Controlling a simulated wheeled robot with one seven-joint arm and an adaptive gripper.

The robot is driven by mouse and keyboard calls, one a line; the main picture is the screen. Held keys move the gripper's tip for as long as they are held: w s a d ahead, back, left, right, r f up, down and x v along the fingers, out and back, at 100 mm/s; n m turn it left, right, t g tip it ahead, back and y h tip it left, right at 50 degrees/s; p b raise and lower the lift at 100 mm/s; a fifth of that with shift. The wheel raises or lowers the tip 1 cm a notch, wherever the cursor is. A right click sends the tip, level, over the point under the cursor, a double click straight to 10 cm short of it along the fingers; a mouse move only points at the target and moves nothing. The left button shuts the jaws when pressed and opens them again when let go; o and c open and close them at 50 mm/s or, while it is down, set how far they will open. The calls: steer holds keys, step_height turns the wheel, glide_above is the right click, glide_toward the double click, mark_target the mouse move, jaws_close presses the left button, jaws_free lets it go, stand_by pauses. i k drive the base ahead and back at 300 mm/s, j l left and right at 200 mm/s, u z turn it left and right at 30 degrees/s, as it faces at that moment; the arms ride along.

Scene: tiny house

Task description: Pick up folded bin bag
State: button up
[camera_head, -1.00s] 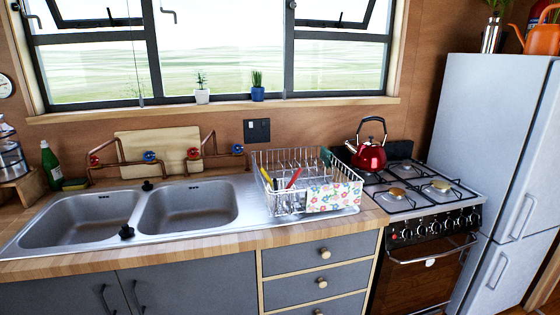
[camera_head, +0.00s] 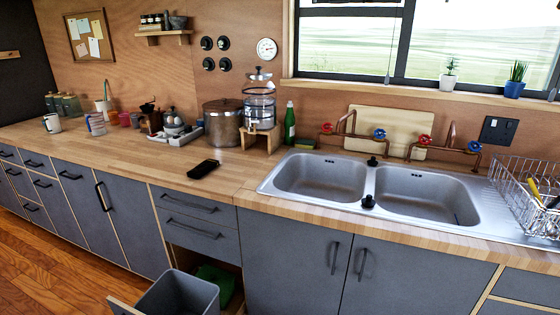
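A small folded black item (camera_head: 203,169) lies flat on the wooden counter, left of the sink. A green, soft-looking thing (camera_head: 215,283) lies inside the opened lower cabinet space, behind a grey bin (camera_head: 178,297). I cannot tell for sure which of these two is the folded bin bag. The bin sits in a pulled-out drawer and is cut off by the bottom edge of the view. My gripper is not in view.
The wooden counter (camera_head: 120,148) is mostly clear around the black item. A metal pot (camera_head: 223,124) and a glass dispenser on a wooden stand (camera_head: 260,110) stand behind it. The pulled-out drawer (camera_head: 122,306) juts into the floor space. The double sink (camera_head: 318,178) is to the right.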

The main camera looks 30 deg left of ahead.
mark_target(205, 167)
steer(key=u, duration=1.5)
steer(key=z, duration=0.35)
steer(key=i+j+z, duration=0.3)
steer(key=j+z, duration=0.15)
steer(key=j, duration=0.2)
steer(key=i+j+z, duration=0.2)
steer(key=j, duration=0.15)
steer(key=i+j, duration=0.15)
steer(key=j, duration=0.4)
steer(key=i+j+z, duration=0.1)
steer(key=j, duration=0.5)
steer(key=i+j, duration=0.1)
steer(key=j, duration=0.5)
steer(key=i+j+z, duration=0.1)
steer(key=j, duration=0.45)
steer(key=i+j, duration=0.1)
steer(key=j, duration=0.5)
steer(key=i+z, duration=0.05)
